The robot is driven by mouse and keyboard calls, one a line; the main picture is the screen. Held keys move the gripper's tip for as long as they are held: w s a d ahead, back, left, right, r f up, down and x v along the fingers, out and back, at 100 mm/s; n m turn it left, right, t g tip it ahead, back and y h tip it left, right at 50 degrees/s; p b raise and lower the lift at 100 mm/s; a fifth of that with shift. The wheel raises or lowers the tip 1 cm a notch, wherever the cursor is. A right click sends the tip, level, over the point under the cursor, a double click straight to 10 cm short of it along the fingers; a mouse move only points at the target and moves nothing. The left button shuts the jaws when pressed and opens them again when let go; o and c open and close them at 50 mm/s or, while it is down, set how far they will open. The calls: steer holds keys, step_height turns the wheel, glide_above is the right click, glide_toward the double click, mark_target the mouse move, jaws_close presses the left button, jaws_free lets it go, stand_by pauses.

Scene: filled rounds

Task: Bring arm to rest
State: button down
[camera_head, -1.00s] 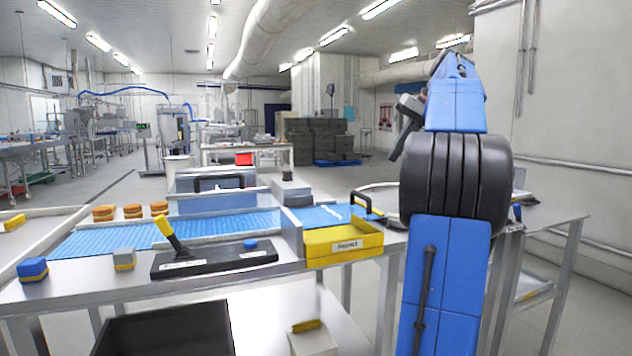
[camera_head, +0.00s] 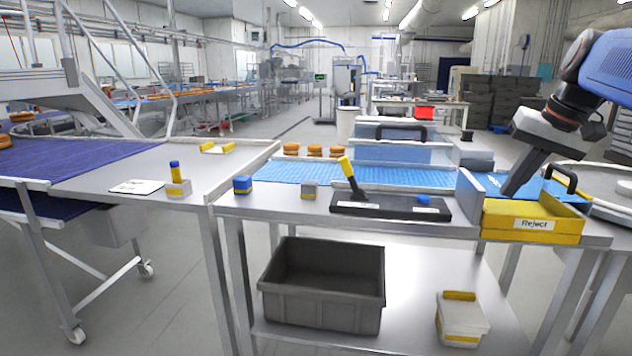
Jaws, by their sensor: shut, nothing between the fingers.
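My arm (camera_head: 603,70) comes in from the right edge, and its upper part is cut off by the frame. My gripper (camera_head: 509,193) hangs from it with fingers pointing down and to the left. It is shut and looks empty. In the picture its tips overlap the back left of the yellow Reject tray (camera_head: 535,223); whether they touch anything cannot be told.
A black board (camera_head: 390,207) with a yellow-handled tool (camera_head: 351,175) lies left of the tray. Filled rounds (camera_head: 315,150) stand behind the blue belt (camera_head: 300,171). A dark crate (camera_head: 325,284) and white tub (camera_head: 462,318) sit on the lower shelf. A dark blue conveyor (camera_head: 60,160) is left.

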steer(key=s+a+f+n, duration=0.1)
steer(key=s+a+f, duration=0.4)
steer(key=f, duration=0.3)
steer(key=s+a+f+n+h, duration=0.1)
steer(key=s+a+f+n, duration=0.1)
steer(key=s+a+f, duration=0.4)
steer(key=s+a+f+n, duration=0.1)
steer(key=s+a+f, duration=0.4)
steer(key=f, duration=0.7)
steer(key=shift+s+a+n+t+h, duration=0.15)
steer(key=shift+s+n+t+h, duration=0.2)
steer(key=shift+s, duration=0.25)
